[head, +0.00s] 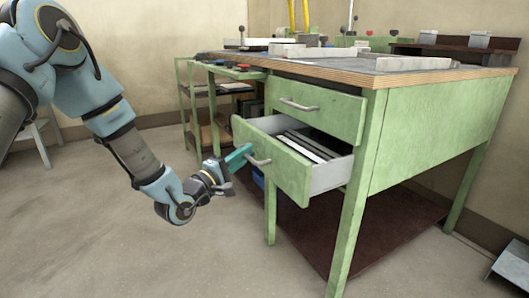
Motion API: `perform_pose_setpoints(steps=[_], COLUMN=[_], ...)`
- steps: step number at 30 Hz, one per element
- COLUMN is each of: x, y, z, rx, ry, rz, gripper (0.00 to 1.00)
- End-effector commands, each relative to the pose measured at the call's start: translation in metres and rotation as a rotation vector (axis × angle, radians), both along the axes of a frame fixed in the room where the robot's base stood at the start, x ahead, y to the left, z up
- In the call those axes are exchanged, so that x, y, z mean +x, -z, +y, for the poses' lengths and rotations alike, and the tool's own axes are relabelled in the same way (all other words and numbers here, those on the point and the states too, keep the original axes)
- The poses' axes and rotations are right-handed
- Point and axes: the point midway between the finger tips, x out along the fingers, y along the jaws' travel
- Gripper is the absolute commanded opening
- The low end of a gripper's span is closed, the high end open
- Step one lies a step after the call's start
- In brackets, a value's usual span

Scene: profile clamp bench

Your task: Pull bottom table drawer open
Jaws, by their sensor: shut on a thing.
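The bottom table drawer (280,173) is a green-fronted drawer under the workbench, and it stands well out from the frame. Its grey inside shows, with several long light and dark bars lying in it. Its metal handle (260,161) is on the middle of the front. My gripper (247,154) comes from the left and is shut on this handle. The fingers hide the handle's left end. The upper drawer (318,113) above it is closed, with its own metal handle (298,104).
The green workbench (440,140) has a wooden top (350,76) with metal profiles and clamps on it. A brown lower shelf (365,232) lies beneath. A shelf cart (185,100) stands behind at left. The concrete floor (110,240) in front and left is clear.

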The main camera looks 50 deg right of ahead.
Motion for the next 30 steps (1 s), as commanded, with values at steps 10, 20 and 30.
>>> perform_pose_setpoints(steps=[10, 20, 30], x=[0.036, 0.052, 0.056], y=[-0.001, 0.0, 0.001], z=[0.084, 0.13, 0.141], rx=[0.003, 0.002, 0.002], ry=[-0.004, 0.0, 0.002], rz=[0.003, 0.002, 0.001], gripper=[0.0, 0.0, 0.0])
